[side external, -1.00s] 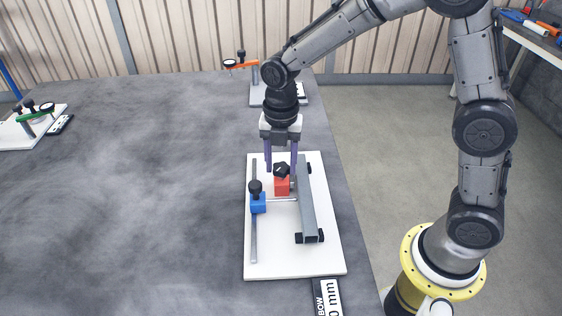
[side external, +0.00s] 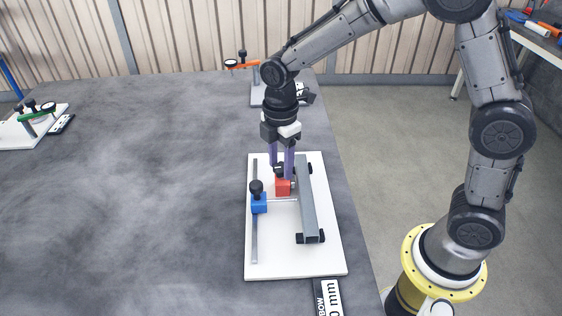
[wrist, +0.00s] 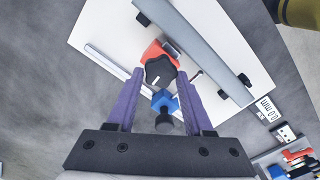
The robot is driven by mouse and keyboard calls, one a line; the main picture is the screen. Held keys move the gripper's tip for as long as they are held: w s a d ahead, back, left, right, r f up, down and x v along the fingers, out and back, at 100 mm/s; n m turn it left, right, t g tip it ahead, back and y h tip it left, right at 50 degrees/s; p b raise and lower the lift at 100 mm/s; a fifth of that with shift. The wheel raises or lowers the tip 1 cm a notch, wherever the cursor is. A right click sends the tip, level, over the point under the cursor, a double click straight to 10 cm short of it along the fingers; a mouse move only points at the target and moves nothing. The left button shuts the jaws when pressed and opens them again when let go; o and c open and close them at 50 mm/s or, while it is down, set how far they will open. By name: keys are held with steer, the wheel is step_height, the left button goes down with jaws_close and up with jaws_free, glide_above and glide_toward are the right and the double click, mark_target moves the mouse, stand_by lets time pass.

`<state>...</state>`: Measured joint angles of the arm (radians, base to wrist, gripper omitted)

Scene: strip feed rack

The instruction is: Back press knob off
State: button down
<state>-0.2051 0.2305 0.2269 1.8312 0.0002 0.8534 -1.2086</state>
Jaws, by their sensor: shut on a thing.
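A red block (side external: 283,188) with a black lobed knob (side external: 279,171) on top sits toward the back of the white base plate (side external: 275,265). The knob shows clearly in the wrist view (wrist: 160,70), with the red block (wrist: 153,49) beneath it. My gripper (side external: 281,174) points down with its purple fingers on either side of this knob, shut on it. The knob still sits at the block's top. A blue block (side external: 259,204) with a black knob (side external: 256,187) stands closer to the front and left, apart from my fingers.
A grey bar (side external: 307,200) with black ends runs along the plate right of the red block. A thin metal rail (side external: 254,235) runs along the left. A label (side external: 328,297) lies in front. Other fixtures stand at the back and far left (side external: 30,125).

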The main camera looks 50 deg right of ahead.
steer(key=m, duration=0.5)
steer(key=shift+w+m, duration=0.15)
steer(key=shift+m, duration=0.15)
steer(key=m, duration=0.4)
steer(key=shift+d+r, duration=0.1)
steer(key=shift+d, duration=0.05)
steer(key=m, duration=0.5)
steer(key=shift+d+m, duration=0.15)
steer(key=shift+m, duration=2.15)
steer(key=shift+w, duration=0.1)
steer(key=shift+c, duration=1.4)
jaws_free()
